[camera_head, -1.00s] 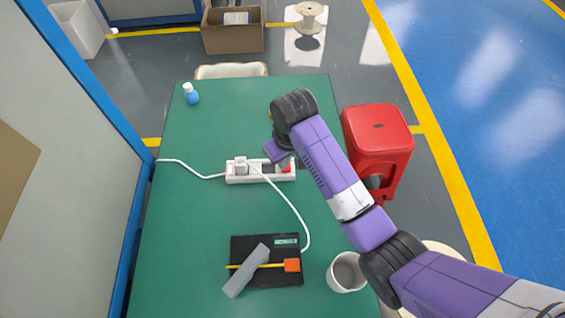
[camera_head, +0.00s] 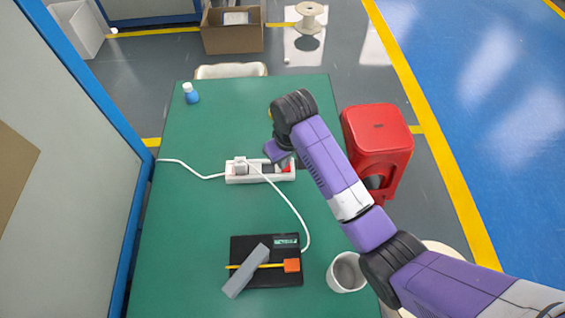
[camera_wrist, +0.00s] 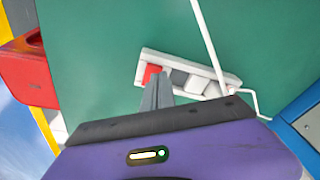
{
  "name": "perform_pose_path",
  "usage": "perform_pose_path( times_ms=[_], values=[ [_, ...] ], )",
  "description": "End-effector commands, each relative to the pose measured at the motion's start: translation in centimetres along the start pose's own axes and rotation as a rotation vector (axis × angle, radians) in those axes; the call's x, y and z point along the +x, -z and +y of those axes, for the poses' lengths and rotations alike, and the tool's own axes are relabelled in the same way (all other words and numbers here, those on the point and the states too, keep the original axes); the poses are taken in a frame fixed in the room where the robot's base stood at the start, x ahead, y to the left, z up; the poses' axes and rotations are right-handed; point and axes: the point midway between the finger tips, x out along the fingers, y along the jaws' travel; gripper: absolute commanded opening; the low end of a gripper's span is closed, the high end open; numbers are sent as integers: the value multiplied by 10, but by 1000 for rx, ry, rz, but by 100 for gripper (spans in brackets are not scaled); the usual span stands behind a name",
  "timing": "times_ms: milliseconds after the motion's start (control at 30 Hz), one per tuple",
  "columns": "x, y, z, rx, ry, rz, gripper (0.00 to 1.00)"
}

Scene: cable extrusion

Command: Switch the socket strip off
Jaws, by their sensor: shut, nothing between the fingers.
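The white socket strip (camera_head: 236,177) lies on the green table, with a white plug (camera_head: 240,165) in its left end and a cable running to the device at the front. Its red switch (camera_head: 287,167) is at the right end, partly hidden by my arm; in the wrist view the red switch (camera_wrist: 152,73) shows beside my fingertips. My gripper (camera_wrist: 157,80) is shut and empty, its fingers at the switch end of the strip. Whether the fingertips touch the switch I cannot tell. In the head view my gripper (camera_head: 280,160) is mostly hidden by its own wrist.
A black scale (camera_head: 290,278) with a grey bar (camera_head: 246,271) and an orange-ended tool (camera_head: 292,265) lies at the front. A white cup (camera_head: 346,272) stands to its right. A blue bottle (camera_head: 191,93) stands at the back left. A red bin (camera_head: 378,140) is beside the table.

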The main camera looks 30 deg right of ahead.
Motion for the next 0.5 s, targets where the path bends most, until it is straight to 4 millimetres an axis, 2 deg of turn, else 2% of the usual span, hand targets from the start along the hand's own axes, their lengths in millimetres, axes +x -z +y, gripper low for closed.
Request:
perform_pose_path(
  times_ms=[500],
  values=[
    [8, -1, 0, 0, 0, 0, 0]
  ],
)
